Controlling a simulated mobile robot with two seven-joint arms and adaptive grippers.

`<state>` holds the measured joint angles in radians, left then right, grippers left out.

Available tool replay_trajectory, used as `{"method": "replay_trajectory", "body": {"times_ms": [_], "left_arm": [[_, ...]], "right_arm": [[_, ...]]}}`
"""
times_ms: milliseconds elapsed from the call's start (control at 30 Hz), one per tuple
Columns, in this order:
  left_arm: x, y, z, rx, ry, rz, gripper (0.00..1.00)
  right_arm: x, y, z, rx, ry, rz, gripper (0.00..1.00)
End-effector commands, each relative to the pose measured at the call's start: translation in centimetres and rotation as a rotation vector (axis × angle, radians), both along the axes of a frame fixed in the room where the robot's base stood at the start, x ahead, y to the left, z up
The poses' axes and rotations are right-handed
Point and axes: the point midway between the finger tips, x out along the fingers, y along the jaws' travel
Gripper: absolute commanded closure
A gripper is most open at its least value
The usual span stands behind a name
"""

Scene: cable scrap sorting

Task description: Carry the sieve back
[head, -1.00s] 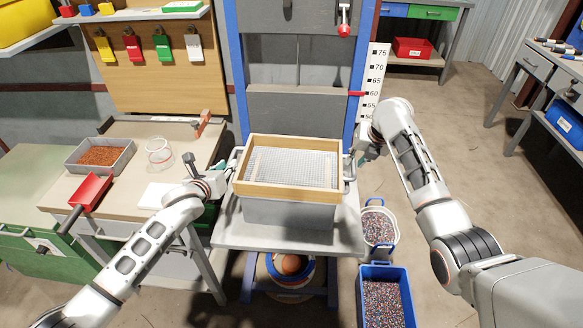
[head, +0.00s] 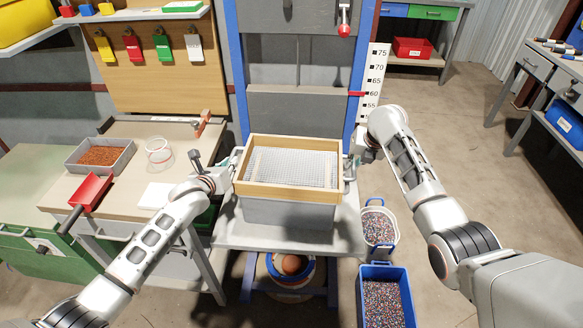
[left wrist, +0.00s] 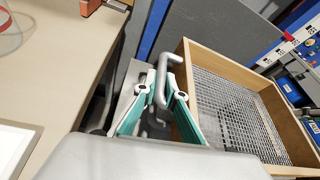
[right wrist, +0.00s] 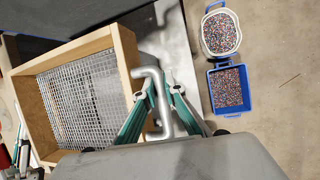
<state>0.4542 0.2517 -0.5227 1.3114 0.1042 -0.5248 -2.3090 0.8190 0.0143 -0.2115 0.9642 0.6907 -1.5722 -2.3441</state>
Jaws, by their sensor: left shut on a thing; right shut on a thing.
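The sieve (head: 290,192) is a wooden frame with a grey wire mesh bottom. It sits level on top of a grey bin (head: 288,213), or just above it; I cannot tell if they touch. A bent metal handle shows on each side. My left gripper (head: 232,172) is shut on the left handle (left wrist: 162,75), with its teal fingers on either side of the bar. My right gripper (head: 352,160) is shut on the right handle (right wrist: 150,73) in the same way. The mesh (right wrist: 82,97) looks empty.
The bin stands on a grey platform (head: 228,230) between blue posts. A bench (head: 120,185) on the left carries a tray of copper-coloured granules (head: 128,157), a glass jar (head: 158,152) and a red scoop (head: 90,190). Two tubs of mixed granules (head: 379,212) (head: 362,300) stand on the floor right.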

Motion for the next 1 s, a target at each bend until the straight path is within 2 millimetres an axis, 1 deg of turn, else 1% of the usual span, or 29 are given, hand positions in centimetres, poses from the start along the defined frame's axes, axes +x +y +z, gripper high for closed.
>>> {"method": "replay_trajectory", "body": {"times_ms": [267,367,733,867,1000], "left_arm": [[0.1,-0.1,0.8,-0.001,-0.005,-0.001,1.0],[0.2,-0.1,1.5,-0.001,-0.008,-0.001,1.0],[0.4,-0.1,5.5,-0.001,-0.02,-0.001,1.0],[0.4,-0.1,6.3,-0.001,-0.02,-0.001,1.0],[0.4,-0.1,6.5,-0.001,-0.02,-0.001,1.0]], "right_arm": [[0.1,0.1,0.7,0.001,-0.004,0.0,1.0],[0.2,0.1,1.5,0.001,-0.008,0.0,1.0],[0.4,0.1,5.4,0.001,-0.019,0.0,1.0],[0.4,0.1,6.2,0.001,-0.019,0.0,1.0],[0.4,0.1,6.5,0.001,-0.019,0.0,1.0]]}}
